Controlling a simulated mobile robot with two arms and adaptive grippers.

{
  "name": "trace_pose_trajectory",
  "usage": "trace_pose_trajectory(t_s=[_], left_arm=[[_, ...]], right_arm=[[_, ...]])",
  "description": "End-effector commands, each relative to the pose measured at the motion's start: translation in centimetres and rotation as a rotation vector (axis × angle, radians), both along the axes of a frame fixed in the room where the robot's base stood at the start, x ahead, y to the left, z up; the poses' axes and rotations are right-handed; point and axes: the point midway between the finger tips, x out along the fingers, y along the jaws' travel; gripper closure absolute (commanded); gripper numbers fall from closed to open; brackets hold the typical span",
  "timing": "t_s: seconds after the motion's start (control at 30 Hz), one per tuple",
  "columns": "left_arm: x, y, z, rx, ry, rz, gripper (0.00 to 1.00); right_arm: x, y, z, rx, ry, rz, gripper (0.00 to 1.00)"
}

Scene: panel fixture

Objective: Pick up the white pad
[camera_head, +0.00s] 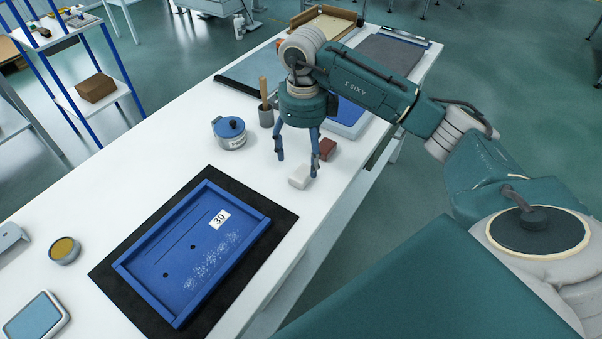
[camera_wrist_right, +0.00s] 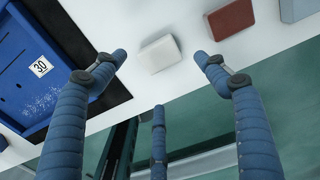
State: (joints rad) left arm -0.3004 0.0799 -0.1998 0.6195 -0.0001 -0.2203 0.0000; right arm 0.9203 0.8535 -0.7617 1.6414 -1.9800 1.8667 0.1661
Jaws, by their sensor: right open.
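The white pad (camera_head: 299,176) is a small pale block lying on the white table, to the right of the blue panel fixture (camera_head: 182,310). My right gripper (camera_head: 297,163) is above and around the pad's spot, fingers pointing down and spread apart. In the right wrist view the white pad (camera_wrist_right: 159,54) lies beyond and between the open fingertips (camera_wrist_right: 160,60), with nothing held. Whether a finger touches it I cannot tell. My left gripper is not in view.
A reddish-brown block (camera_head: 327,149) sits close behind the pad; it also shows in the wrist view (camera_wrist_right: 231,19). A lidded pot (camera_head: 230,133) and a dark cup with a wooden-handled tool (camera_head: 265,113) stand to the left. The table's right edge is near.

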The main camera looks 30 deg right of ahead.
Motion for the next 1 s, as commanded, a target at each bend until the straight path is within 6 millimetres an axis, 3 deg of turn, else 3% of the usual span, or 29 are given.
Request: trace_pose_trajectory(t_s=[0.6,0.87,1.0], left_arm=[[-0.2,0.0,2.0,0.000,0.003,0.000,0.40],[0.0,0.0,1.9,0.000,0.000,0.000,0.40],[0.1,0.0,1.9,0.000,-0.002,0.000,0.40]], right_arm=[[0.5,-0.1,-6.9,0.004,0.002,0.003,0.27],[0.6,-0.1,-7.3,0.003,-0.003,0.004,0.27],[0.6,-0.1,-7.2,0.003,-0.002,0.003,0.53]])
